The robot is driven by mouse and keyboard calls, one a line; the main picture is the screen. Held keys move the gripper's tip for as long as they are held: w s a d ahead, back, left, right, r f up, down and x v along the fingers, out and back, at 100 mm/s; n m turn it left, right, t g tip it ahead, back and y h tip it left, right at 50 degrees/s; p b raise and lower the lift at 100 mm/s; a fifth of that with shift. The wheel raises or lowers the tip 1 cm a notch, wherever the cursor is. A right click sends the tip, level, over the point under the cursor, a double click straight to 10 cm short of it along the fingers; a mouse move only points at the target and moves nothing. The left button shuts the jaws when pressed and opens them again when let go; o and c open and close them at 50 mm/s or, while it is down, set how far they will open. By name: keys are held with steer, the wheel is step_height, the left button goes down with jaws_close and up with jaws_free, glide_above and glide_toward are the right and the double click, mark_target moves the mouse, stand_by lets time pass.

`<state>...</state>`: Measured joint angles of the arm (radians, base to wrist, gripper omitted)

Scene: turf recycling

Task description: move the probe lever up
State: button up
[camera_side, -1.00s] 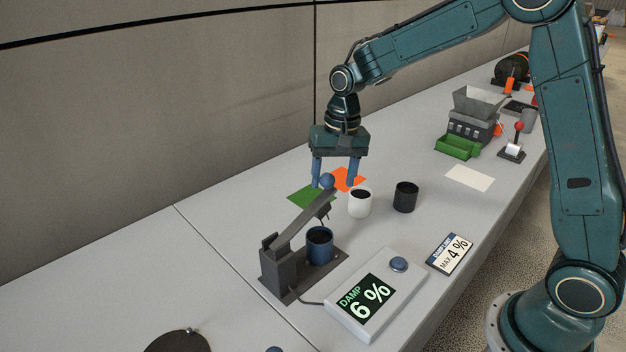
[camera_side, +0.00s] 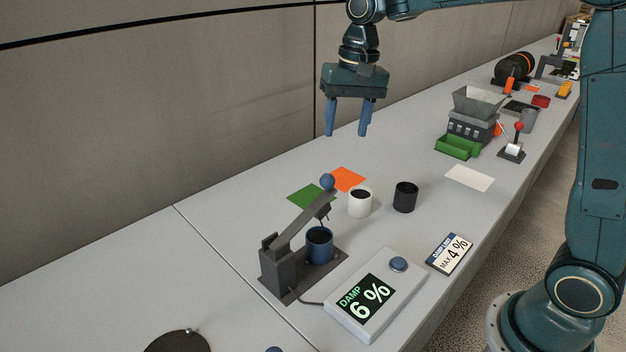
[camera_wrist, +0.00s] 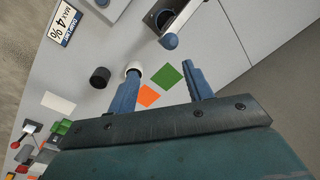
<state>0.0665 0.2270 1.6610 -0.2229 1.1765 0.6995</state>
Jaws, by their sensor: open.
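The probe lever (camera_side: 298,222) is a grey arm with a blue ball knob (camera_side: 327,181) at its far end. It slopes up from the grey stand (camera_side: 283,268) over a blue cup (camera_side: 319,246) with dark contents. A short probe hangs from the lever above the cup. The blue knob also shows in the wrist view (camera_wrist: 170,41). My gripper (camera_side: 347,134) is open and empty, well above the knob. In the wrist view its blue fingers (camera_wrist: 160,78) are spread apart, with the knob beyond their tips.
A damp meter (camera_side: 372,300) reads 6 %, beside a card (camera_side: 450,254) reading MAX 4 %. A white cup (camera_side: 360,203) and a black cup (camera_side: 405,197) stand near green (camera_side: 310,197) and orange (camera_side: 348,179) squares. A grey hopper (camera_side: 476,113) stands further back.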

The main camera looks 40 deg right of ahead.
steer(key=s+n+t, duration=0.4)
steer(key=s+n, duration=0.1)
steer(key=s, duration=1.8)
steer(key=shift+a+r+h, duration=0.15)
steer(key=shift+r+h, duration=0.15)
steer(key=shift+r, duration=0.15)
steer(key=shift+s, duration=0.1)
